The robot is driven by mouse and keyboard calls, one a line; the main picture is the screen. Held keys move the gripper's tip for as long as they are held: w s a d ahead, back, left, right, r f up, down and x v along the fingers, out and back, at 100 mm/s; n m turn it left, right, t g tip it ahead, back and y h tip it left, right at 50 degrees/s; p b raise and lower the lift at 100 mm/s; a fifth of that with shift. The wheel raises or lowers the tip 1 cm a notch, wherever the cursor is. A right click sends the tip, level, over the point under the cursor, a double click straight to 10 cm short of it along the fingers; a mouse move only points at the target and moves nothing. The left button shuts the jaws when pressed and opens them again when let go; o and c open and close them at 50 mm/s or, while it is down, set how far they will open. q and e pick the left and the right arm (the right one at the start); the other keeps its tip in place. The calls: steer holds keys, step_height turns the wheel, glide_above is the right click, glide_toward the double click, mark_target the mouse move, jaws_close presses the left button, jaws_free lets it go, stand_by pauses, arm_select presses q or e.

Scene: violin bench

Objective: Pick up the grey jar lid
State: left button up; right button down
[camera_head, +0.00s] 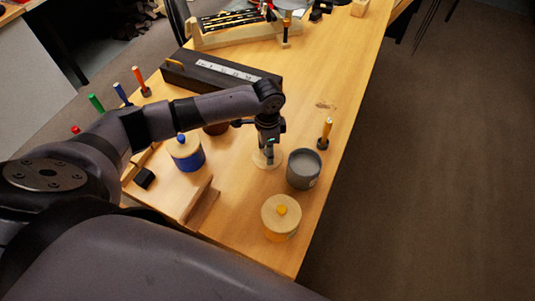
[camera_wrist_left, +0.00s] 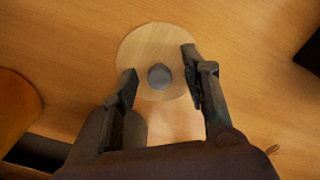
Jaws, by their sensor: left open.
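The grey jar lid (camera_wrist_left: 153,43) is a round pale wooden disc with a grey knob (camera_wrist_left: 159,76), lying on the bench in the left wrist view. In the head view its rim (camera_head: 259,161) shows beneath my left gripper (camera_head: 268,152). My left gripper (camera_wrist_left: 161,82) is open, pointing down, with one finger on each side of the knob. No contact with the knob shows. The open grey jar (camera_head: 304,170) stands just right of the lid. My right gripper is not in view.
A wooden block (camera_head: 202,203) and black cube (camera_head: 144,178) lie front left. A long black case (camera_head: 222,72) lies behind my arm.

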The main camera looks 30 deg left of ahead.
arm_select(q)
jaws_close()
stand_by(0.5)
